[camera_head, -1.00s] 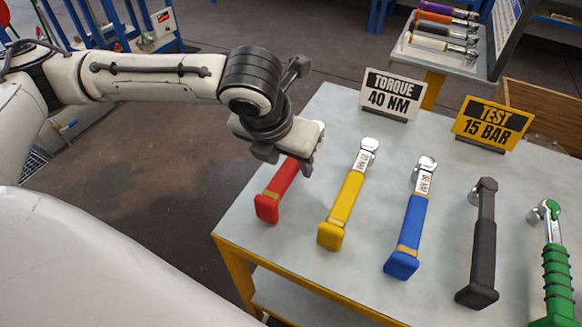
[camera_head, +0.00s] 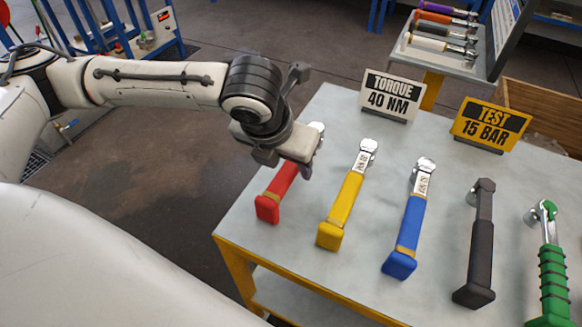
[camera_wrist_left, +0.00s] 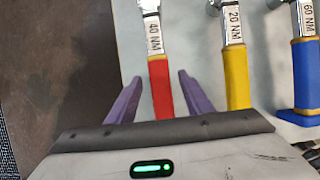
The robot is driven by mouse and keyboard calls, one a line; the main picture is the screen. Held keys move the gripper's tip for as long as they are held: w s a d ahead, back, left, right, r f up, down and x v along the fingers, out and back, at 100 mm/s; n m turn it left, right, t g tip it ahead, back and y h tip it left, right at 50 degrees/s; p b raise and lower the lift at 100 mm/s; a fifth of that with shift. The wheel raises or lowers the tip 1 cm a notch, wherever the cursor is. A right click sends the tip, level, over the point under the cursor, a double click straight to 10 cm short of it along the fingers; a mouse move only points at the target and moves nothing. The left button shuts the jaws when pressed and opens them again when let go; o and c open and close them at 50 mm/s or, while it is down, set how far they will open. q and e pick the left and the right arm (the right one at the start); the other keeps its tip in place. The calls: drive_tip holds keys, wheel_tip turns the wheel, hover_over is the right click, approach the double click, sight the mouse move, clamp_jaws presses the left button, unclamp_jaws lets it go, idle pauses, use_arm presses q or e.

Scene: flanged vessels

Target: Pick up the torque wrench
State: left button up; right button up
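The red-handled torque wrench (camera_head: 268,205) lies at the left of the table, partly hidden by my left gripper in the head view. In the left wrist view the red wrench (camera_wrist_left: 161,92) shows a silver neck marked 40 NM. My left gripper (camera_head: 284,161) is over its upper handle. In the left wrist view the purple fingers of the left gripper (camera_wrist_left: 160,92) stand open, one on each side of the red handle, with gaps. A sign (camera_head: 390,95) reads TORQUE 40 NM. My right gripper is not in view.
The yellow 20 NM wrench (camera_head: 342,208) lies just right of the red one. Further right are a blue wrench (camera_head: 406,235), a black tool (camera_head: 480,245) and a green tool (camera_head: 552,270). A TEST 15 BAR sign (camera_head: 490,124) stands behind. The table's (camera_head: 228,215) left edge is close.

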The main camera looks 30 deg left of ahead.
use_arm(q)
drive_tip(key=c, duration=1.1)
clamp_jaws()
drive_tip(key=shift+w, duration=0.1)
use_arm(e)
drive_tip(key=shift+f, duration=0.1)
